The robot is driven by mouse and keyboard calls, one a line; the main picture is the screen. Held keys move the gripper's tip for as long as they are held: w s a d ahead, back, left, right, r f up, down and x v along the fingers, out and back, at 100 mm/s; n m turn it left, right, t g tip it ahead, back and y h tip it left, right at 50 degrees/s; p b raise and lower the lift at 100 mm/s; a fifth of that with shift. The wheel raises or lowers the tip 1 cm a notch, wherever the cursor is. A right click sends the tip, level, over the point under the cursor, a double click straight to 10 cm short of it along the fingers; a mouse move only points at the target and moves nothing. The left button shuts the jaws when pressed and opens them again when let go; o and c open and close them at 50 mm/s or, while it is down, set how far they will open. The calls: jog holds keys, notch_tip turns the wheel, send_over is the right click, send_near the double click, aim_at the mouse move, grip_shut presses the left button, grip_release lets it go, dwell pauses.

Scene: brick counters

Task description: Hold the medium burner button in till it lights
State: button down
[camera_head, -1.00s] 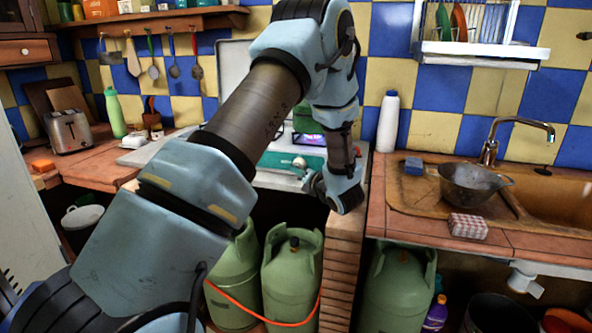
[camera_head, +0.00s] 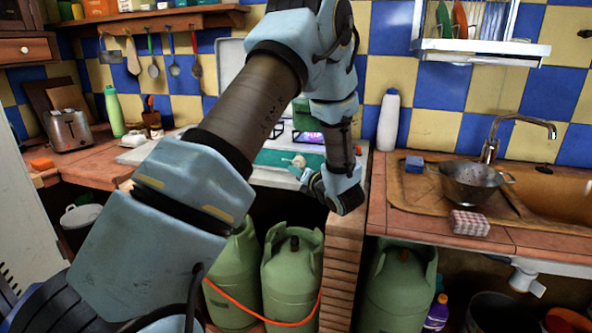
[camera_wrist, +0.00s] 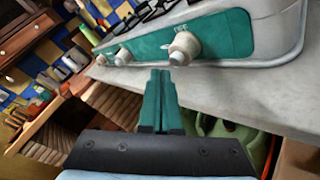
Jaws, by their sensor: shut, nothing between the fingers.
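The stove's teal front panel (camera_wrist: 215,36) carries several cream knobs in the wrist view. In the head view a knob (camera_head: 299,161) shows on the panel (camera_head: 275,159) beside my wrist, which hides the panel's right part. A purple-blue glow (camera_head: 310,137) shows on the stove top behind my arm. Which button is the medium one is not clear.
A brick pillar (camera_head: 338,262) and green gas cylinders (camera_head: 292,282) stand below the stove front. To the right are a white bottle (camera_head: 388,120), a colander (camera_head: 470,183) and a sink (camera_head: 560,196). A toaster (camera_head: 69,130) stands on the left counter.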

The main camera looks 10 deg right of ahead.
jog(key=shift+s+a+b, duration=0.4)
jog(key=shift+s, duration=0.35)
jog(key=shift+s+a+b, duration=0.4)
jog(key=shift+s+b, duration=0.05)
jog(key=shift+s, duration=0.25)
jog(key=shift+s+a+b, duration=0.4)
jog(key=shift+s, duration=0.35)
jog(key=s+a+m+g+h+p, duration=0.1)
jog(key=s+a+m+g, duration=0.6)
jog(key=m, duration=0.9)
jog(key=s+a+r+m+g+h+p, duration=0.1)
jog(key=s+a+m+g+h, duration=0.3)
jog(key=s+a+m, duration=0.9)
jog(key=a+m+g, duration=0.1)
jog(key=m+g, duration=0.2)
jog(key=m, duration=0.1)
